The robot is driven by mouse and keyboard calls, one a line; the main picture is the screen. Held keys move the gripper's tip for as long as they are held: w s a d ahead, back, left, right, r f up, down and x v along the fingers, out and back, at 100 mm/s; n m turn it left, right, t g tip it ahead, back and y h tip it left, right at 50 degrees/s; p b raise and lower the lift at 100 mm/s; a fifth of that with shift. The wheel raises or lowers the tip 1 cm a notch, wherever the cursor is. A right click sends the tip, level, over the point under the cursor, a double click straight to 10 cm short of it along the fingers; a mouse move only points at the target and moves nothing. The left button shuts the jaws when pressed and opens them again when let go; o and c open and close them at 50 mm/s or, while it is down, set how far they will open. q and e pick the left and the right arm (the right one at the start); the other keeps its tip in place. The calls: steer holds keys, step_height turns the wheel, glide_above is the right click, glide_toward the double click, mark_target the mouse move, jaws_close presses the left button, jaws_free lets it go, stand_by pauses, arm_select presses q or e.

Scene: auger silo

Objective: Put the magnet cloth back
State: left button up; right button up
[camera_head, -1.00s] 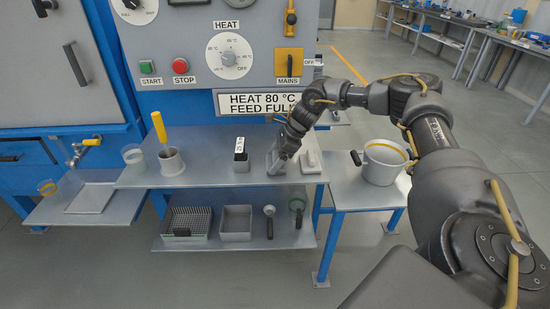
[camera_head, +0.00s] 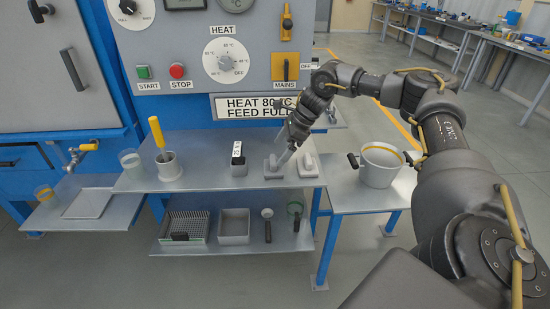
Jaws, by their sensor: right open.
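A small grey item (camera_head: 273,167), perhaps the magnet cloth on its holder, sits near the right end of the upper metal shelf. A similar white item (camera_head: 308,165) is just right of it; I cannot tell for sure which is the cloth. My right gripper (camera_head: 285,156) is open, pointing down over the grey item. Its fingertips are close above or beside it, and contact cannot be made out. My left gripper is not in view.
The upper shelf (camera_head: 210,180) also holds a grey cup with a yellow handle (camera_head: 168,165) and a dark labelled block (camera_head: 238,158). A grey pot (camera_head: 380,165) stands on a side table at the right. The control panel (camera_head: 200,50) rises behind the shelf.

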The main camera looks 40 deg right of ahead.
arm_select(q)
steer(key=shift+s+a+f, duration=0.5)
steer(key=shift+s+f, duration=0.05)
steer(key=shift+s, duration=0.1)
arm_select(e)
steer(key=v, duration=0.5)
steer(key=shift+s+d+r, duration=0.1)
steer(key=shift+r, duration=0.2)
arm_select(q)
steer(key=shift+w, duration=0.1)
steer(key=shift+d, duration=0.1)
